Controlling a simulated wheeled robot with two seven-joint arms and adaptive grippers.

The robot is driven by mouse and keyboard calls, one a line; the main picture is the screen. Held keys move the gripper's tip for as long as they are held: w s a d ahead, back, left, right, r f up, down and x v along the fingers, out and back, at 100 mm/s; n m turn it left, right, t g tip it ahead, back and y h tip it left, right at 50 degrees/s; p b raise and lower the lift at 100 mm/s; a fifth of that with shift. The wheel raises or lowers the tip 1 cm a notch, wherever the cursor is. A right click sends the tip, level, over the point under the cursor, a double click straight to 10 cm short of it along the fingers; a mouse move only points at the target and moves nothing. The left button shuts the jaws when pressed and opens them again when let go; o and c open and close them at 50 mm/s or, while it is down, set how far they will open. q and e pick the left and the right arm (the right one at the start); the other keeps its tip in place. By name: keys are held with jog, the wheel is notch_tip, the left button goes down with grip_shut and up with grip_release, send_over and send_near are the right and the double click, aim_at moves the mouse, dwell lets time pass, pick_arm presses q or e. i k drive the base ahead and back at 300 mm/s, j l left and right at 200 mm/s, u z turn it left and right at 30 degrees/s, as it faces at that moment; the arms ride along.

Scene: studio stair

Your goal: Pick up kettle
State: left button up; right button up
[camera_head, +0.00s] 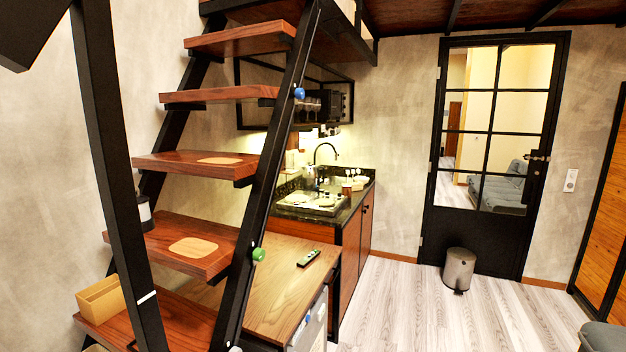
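I cannot make out a kettle for certain in the head view. Small items stand around the sink (312,203) on the dark kitchen counter (345,207), too small to name surely. A dark cylindrical object with a pale band (146,213) stands on a stair tread, partly hidden by a black post; I cannot tell what it is. Neither of my grippers shows in this view.
An open wooden stair (190,230) with black beams fills the left and partly hides the kitchen. A wooden desktop (280,285) holds a remote (309,258). A bin (459,268) stands by the glazed door (490,130). Floor (400,315) is clear in front.

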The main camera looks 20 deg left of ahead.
aim_at(311, 175)
jog(key=i+l+z, duration=0.45)
jog(key=i+z, duration=0.2)
jog(key=i, duration=0.15)
jog(key=i+z, duration=0.35)
jog(key=i+l, duration=0.1)
jog(key=i, duration=0.8)
jog(key=i+l+u, duration=0.1)
jog(key=i+u, duration=0.25)
jog(key=i+l+u, duration=0.2)
jog(key=i+u, duration=0.15)
jog(key=i+l+u, duration=0.2)
jog(key=u, duration=0.25)
jog(key=i+l+u, duration=0.6)
jog(key=l+u, duration=0.25)
jog(key=i+l+u, duration=0.15)
jog(key=l+u, duration=0.65)
jog(key=l, duration=0.3)
jog(key=i, duration=0.05)
